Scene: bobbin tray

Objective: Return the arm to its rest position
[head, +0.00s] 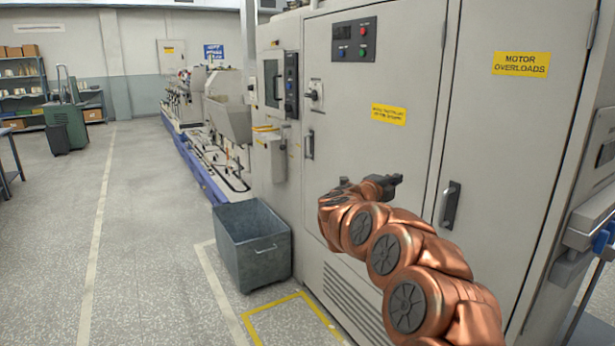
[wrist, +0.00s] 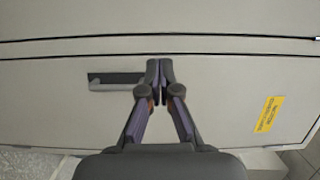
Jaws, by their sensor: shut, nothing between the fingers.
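My copper-coloured arm reaches in from the lower right of the head view, in front of a tall grey cabinet (head: 400,150). My gripper (head: 398,179) is at its far end, dark and small in the head view. In the wrist view my gripper (wrist: 160,66) has its two fingertips together with nothing between them. It points at the cabinet front (wrist: 220,75), close to a dark recessed handle (wrist: 115,80). I cannot tell from these views whether the fingertips touch the panel.
A grey metal bin (head: 252,245) stands on the floor left of my arm, near yellow floor lines (head: 290,306). The cabinet has a protruding door handle (head: 450,205). A long machine (head: 205,120) runs behind. The floor aisle (head: 140,220) at left is clear.

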